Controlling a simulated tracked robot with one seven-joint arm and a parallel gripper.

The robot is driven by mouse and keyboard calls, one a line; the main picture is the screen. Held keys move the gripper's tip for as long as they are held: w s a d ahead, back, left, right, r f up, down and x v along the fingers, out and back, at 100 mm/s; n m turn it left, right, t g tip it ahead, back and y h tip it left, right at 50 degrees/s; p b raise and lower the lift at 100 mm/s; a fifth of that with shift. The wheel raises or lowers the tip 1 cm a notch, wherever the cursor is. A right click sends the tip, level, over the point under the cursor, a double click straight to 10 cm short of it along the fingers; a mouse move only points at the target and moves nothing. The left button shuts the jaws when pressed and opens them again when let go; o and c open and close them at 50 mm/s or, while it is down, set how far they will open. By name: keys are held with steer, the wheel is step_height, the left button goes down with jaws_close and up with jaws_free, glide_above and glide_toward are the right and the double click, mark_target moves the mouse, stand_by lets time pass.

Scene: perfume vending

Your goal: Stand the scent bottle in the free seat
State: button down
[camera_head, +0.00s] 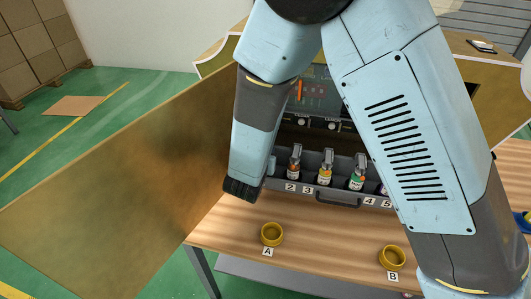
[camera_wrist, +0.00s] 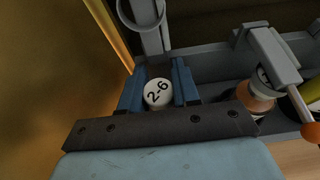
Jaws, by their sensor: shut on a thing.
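The scent bottle (camera_wrist: 158,93) shows in the wrist view as a round white cap marked 2-6, between the two blue fingers of my gripper (camera_wrist: 159,88). My gripper is shut on it. In the head view my gripper (camera_head: 268,166) is at the left end of the grey rack (camera_head: 318,188), left of the seat labelled 2. The bottle's body is hidden, and I cannot tell whether its base touches the rack. A grey upright (camera_wrist: 153,40) with a ring (camera_wrist: 141,12) stands just beyond the cap in the wrist view.
Several bottles stand in the rack, among them an orange one (camera_head: 294,168), a yellow one (camera_head: 325,174) and a green one (camera_head: 357,179). Yellow cups stand at A (camera_head: 272,234) and B (camera_head: 392,257). A tan panel (camera_head: 120,190) stands close left of my gripper.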

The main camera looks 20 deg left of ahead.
steer(key=shift+f, duration=0.15)
steer(key=c, duration=0.8)
jaws_free()
steer(key=v, duration=1.2)
